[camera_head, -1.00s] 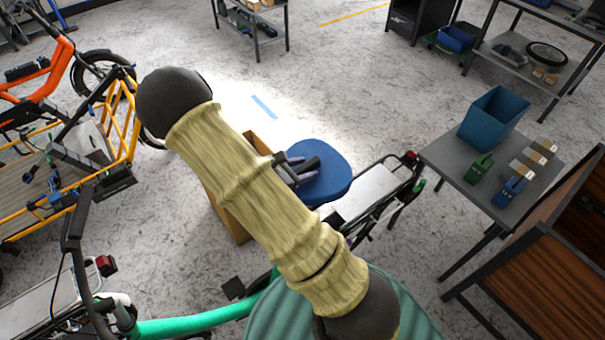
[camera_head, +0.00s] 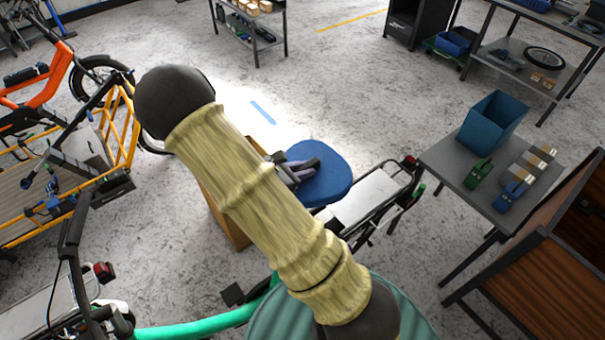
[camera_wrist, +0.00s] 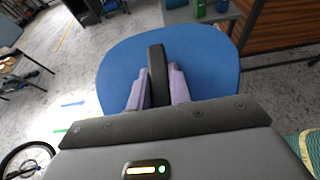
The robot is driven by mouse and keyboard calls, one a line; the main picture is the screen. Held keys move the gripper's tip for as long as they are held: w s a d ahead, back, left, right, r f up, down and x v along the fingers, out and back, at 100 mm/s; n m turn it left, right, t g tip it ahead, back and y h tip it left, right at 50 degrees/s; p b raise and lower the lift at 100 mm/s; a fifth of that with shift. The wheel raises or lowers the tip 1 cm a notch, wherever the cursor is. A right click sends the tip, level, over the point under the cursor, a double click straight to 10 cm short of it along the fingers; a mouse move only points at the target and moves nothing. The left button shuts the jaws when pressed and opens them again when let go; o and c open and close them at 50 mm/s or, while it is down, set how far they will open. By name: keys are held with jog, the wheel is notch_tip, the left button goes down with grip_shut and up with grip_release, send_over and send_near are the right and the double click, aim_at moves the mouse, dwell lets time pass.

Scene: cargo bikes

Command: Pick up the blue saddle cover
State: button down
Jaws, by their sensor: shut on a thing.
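The blue saddle cover (camera_head: 334,184) is a broad, smooth blue shape near the middle of the head view, and it fills the centre of the wrist view (camera_wrist: 205,65). A dark upright strip (camera_wrist: 157,72) stands on it, and it looks like part of the cover. My gripper (camera_head: 308,168) is over the cover. Its purple fingers (camera_wrist: 158,88) are shut on the dark strip, one on each side. My arm hides the area left of the cover in the head view, and the cover's underside is hidden.
A grey rear rack (camera_head: 372,194) of a bike lies just right of the cover. A cardboard box (camera_head: 232,220) is partly behind my arm. A grey table (camera_head: 450,165) with a blue bin (camera_head: 493,120) stands to the right. Open floor lies beyond the cover.

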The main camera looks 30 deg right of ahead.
notch_tip(320, 180, up, 8)
jog(key=shift+r+b, duration=0.15)
jog(key=shift+b, duration=0.45)
dwell(0.4)
